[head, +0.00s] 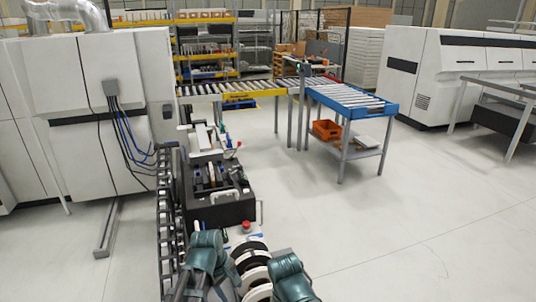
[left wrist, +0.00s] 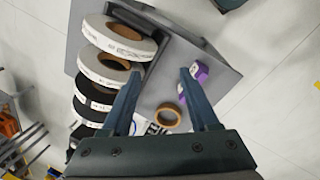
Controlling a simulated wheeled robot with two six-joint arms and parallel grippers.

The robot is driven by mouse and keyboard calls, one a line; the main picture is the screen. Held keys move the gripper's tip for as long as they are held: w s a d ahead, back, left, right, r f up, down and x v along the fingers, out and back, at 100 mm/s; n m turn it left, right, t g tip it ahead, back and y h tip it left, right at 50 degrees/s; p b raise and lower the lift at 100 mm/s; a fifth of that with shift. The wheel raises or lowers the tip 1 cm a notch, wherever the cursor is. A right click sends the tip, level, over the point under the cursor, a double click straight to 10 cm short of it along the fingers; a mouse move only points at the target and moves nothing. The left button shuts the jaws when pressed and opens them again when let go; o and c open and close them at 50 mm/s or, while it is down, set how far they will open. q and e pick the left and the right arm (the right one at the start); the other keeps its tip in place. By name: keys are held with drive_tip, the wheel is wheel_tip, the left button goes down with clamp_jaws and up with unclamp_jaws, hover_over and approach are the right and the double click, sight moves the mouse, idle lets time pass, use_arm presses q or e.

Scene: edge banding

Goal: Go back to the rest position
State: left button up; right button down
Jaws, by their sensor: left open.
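My left gripper (left wrist: 160,72) is open and empty in the left wrist view, its two dark fingers apart above a grey surface (left wrist: 172,55). White edge-banding rolls (left wrist: 118,38) and black rolls (left wrist: 92,95) stand in a row to the left of the fingers. A small brown tape roll (left wrist: 168,115) lies between the fingers in the picture, and a purple item (left wrist: 200,75) shows beside the right finger. In the head view, teal links of my arms show at the bottom, on both sides of the rolls (head: 256,272). My right gripper cannot be seen.
A black machine unit (head: 220,210) with a red button (head: 246,226) stands just ahead. A large white machine (head: 85,110) is on the left. A blue-framed roller table (head: 350,100) stands further back, with an orange bin (head: 327,130) below.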

use_arm(q)
drive_tip(key=s+a+m+y, duration=0.2)
drive_tip(key=s+a+m, duration=0.35)
drive_tip(key=m, duration=0.45)
drive_tip(key=s+d+f+m+b, duration=0.1)
drive_tip(key=s+d+m, duration=0.1)
drive_tip(key=d, duration=0.3)
drive_tip(key=s+d+f+m+g+y+b, duration=0.1)
drive_tip(key=s+d+f+m, duration=0.1)
drive_tip(key=d, duration=0.3)
drive_tip(key=shift+s+d+b, duration=0.35)
drive_tip(key=shift+s, duration=0.15)
